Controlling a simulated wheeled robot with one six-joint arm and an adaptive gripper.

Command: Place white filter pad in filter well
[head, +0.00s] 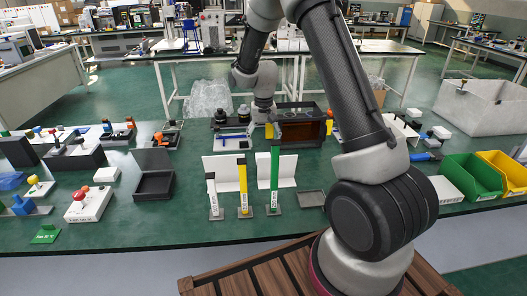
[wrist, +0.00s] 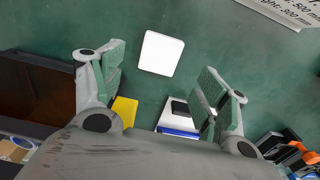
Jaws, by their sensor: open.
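A white square pad (wrist: 161,53), which looks like the filter pad, lies flat on the green table in the wrist view. My gripper (wrist: 162,82) is open and empty above the table, its two fingers spread wide. The pad shows beyond the gap between the fingertips, apart from them. I cannot make out the pad in the head view, where upright white panels (head: 224,171) may hide it. I cannot tell for certain which thing is the filter well.
An amber-brown open box (wrist: 38,95) stands left of the fingers in the wrist view. A white and blue item (wrist: 177,124) and a yellow piece (wrist: 124,110) lie under the gripper. Green (head: 472,173) and yellow bins stand at the head view's right.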

